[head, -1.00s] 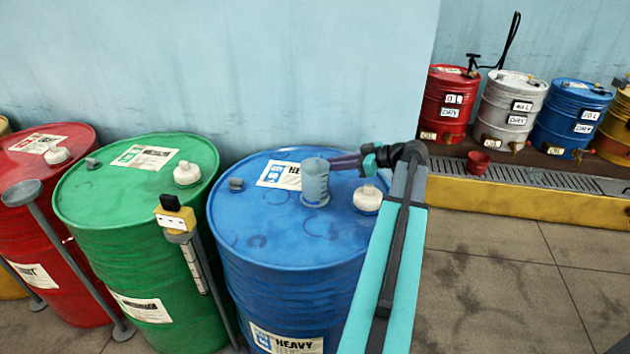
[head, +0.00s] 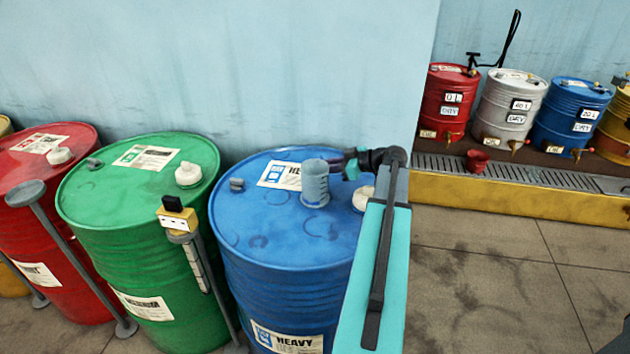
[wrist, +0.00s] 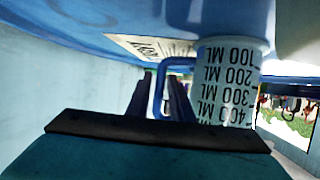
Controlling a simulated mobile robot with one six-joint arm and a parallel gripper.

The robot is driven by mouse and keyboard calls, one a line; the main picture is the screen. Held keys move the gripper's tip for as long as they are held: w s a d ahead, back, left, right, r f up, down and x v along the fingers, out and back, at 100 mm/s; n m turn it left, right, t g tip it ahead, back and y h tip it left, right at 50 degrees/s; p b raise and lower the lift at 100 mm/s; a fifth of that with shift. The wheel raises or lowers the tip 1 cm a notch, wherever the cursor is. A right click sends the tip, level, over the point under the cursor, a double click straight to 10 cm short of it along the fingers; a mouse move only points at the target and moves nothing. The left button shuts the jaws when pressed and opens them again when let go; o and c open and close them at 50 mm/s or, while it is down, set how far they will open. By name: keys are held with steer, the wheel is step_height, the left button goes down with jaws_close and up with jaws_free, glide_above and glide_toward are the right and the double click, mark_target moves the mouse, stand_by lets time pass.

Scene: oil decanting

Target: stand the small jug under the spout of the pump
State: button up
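A small grey-blue jug (head: 315,184) stands upright on the lid of the blue drum (head: 262,222). In the wrist view the jug (wrist: 230,82) shows ML marks upside down and a blue handle to its left. My gripper (head: 340,163) is at the jug's right side in the head view. In the wrist view its two dark fingers (wrist: 160,98) are apart, with the handle between them and gaps visible; I cannot tell whether they touch it. A black pump-like fitting with a tall lever (head: 474,61) is on the small red drum; its spout is not clear.
A white cap (head: 363,200) stands on the blue lid, close to my arm. Green (head: 135,225) and red (head: 40,215) drums stand to the left. Small drums with taps stand behind a yellow-edged drain ledge (head: 520,198), with a red cup (head: 477,160) on it. Floor at right is open.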

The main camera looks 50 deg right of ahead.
mark_target(320, 181)
steer(key=shift+c, duration=0.4)
jaws_close()
steer(key=shift+r, duration=0.15)
steer(key=shift+r+b, duration=0.65)
steer(key=shift+r, duration=0.7)
steer(key=shift+s+a+r, duration=0.15)
steer(key=shift+a+r, duration=0.05)
steer(key=s+a+b, duration=0.1)
steer(key=s+a, duration=0.1)
steer(key=s, duration=0.1)
steer(key=s+a+b, duration=0.1)
steer(key=s+a, duration=0.2)
steer(key=s+a+r+b, duration=0.1)
steer(key=s+a, duration=0.2)
steer(key=shift+s+a+r, duration=0.1)
steer(key=shift+s+a, duration=0.1)
steer(key=shift+s, duration=0.1)
steer(key=s+b, duration=0.1)
steer(key=b, duration=0.4)
steer(key=shift+a, duration=0.4)
steer(key=s+b, duration=0.1)
steer(key=b, duration=0.1)
steer(key=shift+a+b, duration=0.35)
steer(key=shift+a, duration=0.05)
